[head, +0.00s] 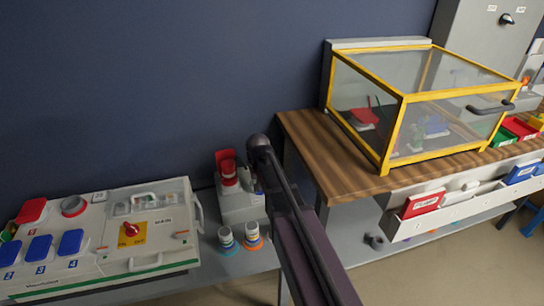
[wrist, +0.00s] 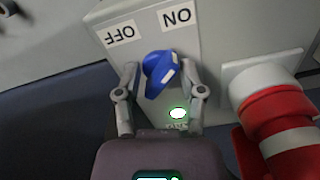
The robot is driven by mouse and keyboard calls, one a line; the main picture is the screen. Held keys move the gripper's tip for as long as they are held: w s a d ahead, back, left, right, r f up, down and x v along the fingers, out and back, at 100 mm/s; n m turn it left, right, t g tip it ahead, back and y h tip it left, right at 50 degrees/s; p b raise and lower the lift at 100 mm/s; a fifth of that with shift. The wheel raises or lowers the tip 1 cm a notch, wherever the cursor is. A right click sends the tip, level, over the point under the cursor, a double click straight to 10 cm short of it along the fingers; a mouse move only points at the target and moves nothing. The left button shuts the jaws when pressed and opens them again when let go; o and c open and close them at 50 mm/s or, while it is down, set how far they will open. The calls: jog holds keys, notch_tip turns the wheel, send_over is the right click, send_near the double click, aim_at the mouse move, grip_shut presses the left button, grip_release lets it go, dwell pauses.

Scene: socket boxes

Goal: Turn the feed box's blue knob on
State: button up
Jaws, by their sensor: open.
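In the wrist view the blue knob (wrist: 160,72) sits on the pale grey face of the feed box (wrist: 112,20). An OFF label (wrist: 120,35) and an ON label (wrist: 177,17) show upside down beyond it. A white mark on the knob lies toward its right side. My gripper (wrist: 164,85) is open, with one finger on each side of the knob; contact cannot be told. A small lit green lamp (wrist: 178,113) shows between the fingers. In the head view the feed box (head: 240,207) is partly behind my arm, which hides the knob and gripper.
A red and white plug (wrist: 280,115) stands close to the right finger; its red part also shows in the head view (head: 227,170). A white MAIN panel (head: 150,225) lies left. Small jars (head: 226,238) stand in front. A yellow-framed case (head: 400,100) stands on the wooden bench right.

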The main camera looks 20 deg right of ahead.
jog(key=n, duration=0.5)
jog(key=shift+d+n, duration=0.15)
jog(key=shift+n, duration=0.25)
jog(key=n, duration=0.5)
jog(key=shift+w+d+n, duration=0.1)
jog(key=shift+n, duration=0.2)
notch_tip(320, 180, up, 14)
jog(key=p, duration=1.4)
jog(key=s+r+m+p, duration=0.8)
jog(key=s+r+p, duration=0.3)
jog(key=s, duration=0.4)
jog(key=shift+s+a+r+m+p, duration=0.25)
jog(key=shift+s+r+m+p, duration=0.05)
jog(key=shift+r+p, duration=0.1)
jog(key=w+f+n+b, duration=0.1)
jog(key=w+f+b, duration=1.1)
jog(key=w, duration=0.3)
jog(key=shift+w+n, duration=0.2)
jog(key=shift+n, duration=0.2)
